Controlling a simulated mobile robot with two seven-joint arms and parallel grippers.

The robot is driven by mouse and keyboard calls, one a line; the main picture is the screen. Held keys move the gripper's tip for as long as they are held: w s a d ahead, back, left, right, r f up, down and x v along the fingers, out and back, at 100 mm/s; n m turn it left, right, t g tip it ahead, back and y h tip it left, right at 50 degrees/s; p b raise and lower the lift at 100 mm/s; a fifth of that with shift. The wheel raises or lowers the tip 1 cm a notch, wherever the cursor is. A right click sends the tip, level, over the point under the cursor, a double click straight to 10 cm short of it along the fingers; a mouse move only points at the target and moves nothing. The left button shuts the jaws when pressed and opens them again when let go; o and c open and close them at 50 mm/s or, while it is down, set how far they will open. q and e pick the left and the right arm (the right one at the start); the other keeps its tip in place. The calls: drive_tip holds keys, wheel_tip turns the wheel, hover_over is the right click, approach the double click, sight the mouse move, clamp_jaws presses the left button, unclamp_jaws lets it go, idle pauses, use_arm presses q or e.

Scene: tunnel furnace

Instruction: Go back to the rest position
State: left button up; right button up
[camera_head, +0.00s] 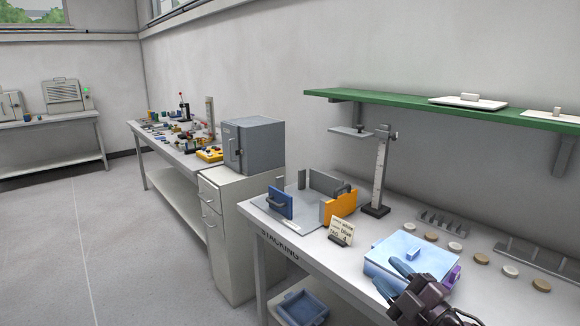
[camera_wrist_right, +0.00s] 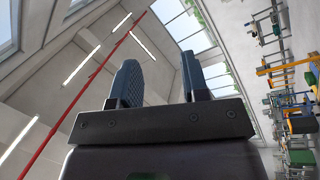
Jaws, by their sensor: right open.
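My right gripper (camera_head: 397,279) is at the lower right of the head view, over the front of the stacking bench (camera_head: 290,240). It overlaps a light blue box with a small knob on top (camera_head: 425,258) in the picture; I cannot tell whether it touches it. In the right wrist view the two fingers of the gripper (camera_wrist_right: 160,85) stand apart with nothing between them. Behind them are the ceiling and windows, so the wrist camera faces upward. My left gripper is not in view.
A sign card (camera_head: 341,232), a fixture with an orange block (camera_head: 340,207), a post stand (camera_head: 380,175) and several round discs stand on the bench. A green shelf (camera_head: 400,104) hangs above. A blue bin (camera_head: 302,306) sits below. A grey furnace box (camera_head: 254,145) is further left. The floor at left is clear.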

drive_tip(key=s+d+f+m+g+h, duration=0.1)
drive_tip(key=s+d+f+m+h, duration=0.25)
drive_tip(key=f+m, duration=0.4)
drive_tip(key=s+d+f+m+g+h, duration=0.15)
drive_tip(key=s+f+m+h, duration=0.25)
drive_tip(key=f, duration=0.6)
drive_tip(key=s+d+f+m+g+h, duration=0.2)
drive_tip(key=s+f+m, duration=0.3)
drive_tip(key=s+f, duration=0.8)
drive_tip(key=s+d+g, duration=0.1)
drive_tip(key=s, duration=0.3)
drive_tip(key=shift+s+d+f+g+h, duration=0.15)
drive_tip(key=shift+d+f+g+h, duration=0.15)
drive_tip(key=shift+g+h, duration=0.05)
drive_tip(key=shift+m, duration=0.25)
